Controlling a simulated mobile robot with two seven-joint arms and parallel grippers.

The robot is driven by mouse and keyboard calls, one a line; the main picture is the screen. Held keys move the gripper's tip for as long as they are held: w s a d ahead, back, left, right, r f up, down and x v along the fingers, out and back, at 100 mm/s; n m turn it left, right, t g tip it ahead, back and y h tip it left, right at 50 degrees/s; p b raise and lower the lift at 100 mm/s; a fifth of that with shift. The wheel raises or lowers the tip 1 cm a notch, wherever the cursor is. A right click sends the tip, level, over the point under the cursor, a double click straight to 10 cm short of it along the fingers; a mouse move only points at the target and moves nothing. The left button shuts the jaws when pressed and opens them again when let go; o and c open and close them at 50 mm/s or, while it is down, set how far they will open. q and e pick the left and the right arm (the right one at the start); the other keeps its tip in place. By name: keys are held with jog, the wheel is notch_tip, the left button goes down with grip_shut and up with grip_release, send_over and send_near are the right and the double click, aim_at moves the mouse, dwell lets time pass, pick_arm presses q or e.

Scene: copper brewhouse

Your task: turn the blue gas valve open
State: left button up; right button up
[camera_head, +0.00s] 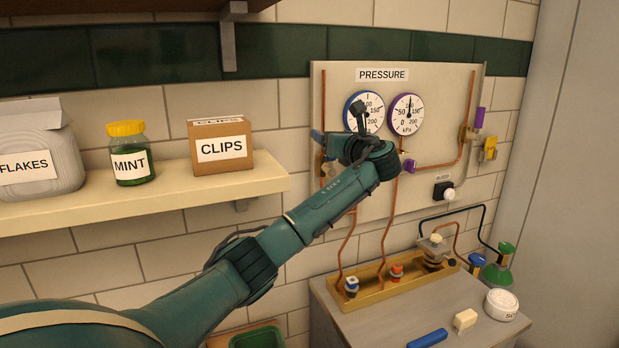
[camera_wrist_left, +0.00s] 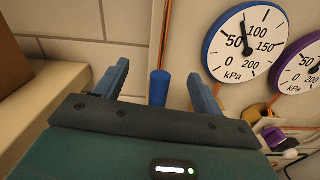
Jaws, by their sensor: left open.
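The blue valve handle (camera_wrist_left: 159,88) shows in the left wrist view as a short upright blue bar, beside a copper pipe on the pressure panel (camera_head: 440,90). My left gripper (camera_wrist_left: 158,72) is open, with one finger on each side of the handle and a visible gap to both. In the head view my left gripper (camera_head: 318,140) is at the panel's left edge, mostly hidden by its own wrist, and the handle cannot be made out clearly. The blue-rimmed gauge (camera_head: 377,106) is partly covered by my wrist and also shows in the left wrist view (camera_wrist_left: 245,44). My right gripper is not in view.
A purple valve handle (camera_head: 408,166) and a purple-rimmed gauge (camera_head: 405,114) are to the right. A shelf (camera_head: 240,181) with a CLIPS box (camera_head: 221,147) and MINT jar (camera_head: 131,155) is left of the panel. A bench (camera_head: 385,318) with a brass manifold stands below.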

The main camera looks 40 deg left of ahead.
pick_arm(q)
jog(key=shift+o, duration=1.2)
jog(key=shift+d, duration=0.1)
jog(key=v, duration=0.7)
jog(key=b+v, duration=0.2)
jog(key=v, duration=1.1)
jog(key=shift+b, duration=0.4)
jog(key=shift+s, duration=0.1)
